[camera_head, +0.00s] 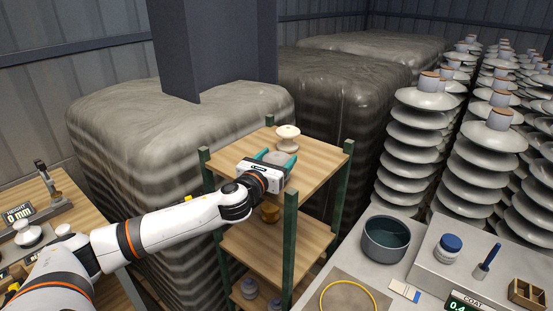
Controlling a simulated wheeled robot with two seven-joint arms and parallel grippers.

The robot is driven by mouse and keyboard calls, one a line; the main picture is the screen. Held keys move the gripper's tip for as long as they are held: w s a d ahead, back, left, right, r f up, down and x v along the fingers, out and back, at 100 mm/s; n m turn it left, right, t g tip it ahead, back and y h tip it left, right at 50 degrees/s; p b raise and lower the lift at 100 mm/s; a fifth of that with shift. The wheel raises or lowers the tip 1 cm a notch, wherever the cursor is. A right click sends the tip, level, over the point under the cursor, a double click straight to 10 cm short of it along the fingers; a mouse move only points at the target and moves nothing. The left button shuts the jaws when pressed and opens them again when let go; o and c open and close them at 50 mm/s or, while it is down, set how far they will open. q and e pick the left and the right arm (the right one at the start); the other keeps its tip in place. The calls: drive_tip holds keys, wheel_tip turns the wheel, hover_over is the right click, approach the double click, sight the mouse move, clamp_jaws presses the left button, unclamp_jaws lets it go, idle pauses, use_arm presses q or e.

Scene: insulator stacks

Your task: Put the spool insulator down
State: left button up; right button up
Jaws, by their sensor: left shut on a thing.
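My left gripper (277,157) reaches over the top board of a wooden shelf rack (318,155) with green posts. Its teal fingers are shut on a grey spool insulator (278,157), mostly hidden behind the gripper body. I cannot tell whether its base touches the board. A cream spool-shaped insulator (288,133) stands upright on the top board just beyond the fingers. My right gripper is not in view.
Tall insulator stacks (488,160) stand at right. A dark pot (386,240) stands on the right bench. The top board's right side is clear.

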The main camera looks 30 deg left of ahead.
use_arm(q)
drive_tip(key=o, duration=1.4)
drive_tip(key=shift+f, duration=0.15)
drive_tip(key=shift+c, duration=0.2)
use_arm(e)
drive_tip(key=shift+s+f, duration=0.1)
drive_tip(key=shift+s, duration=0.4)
use_arm(q)
drive_tip(key=shift+s, duration=0.2)
drive_tip(key=s+d+b, duration=0.1)
drive_tip(key=s+b, duration=0.4)
drive_tip(key=s, duration=0.6)
drive_tip(key=shift+s+d, duration=0.25)
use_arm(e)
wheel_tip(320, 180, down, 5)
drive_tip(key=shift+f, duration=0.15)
use_arm(q)
drive_tip(key=shift+r, duration=0.2)
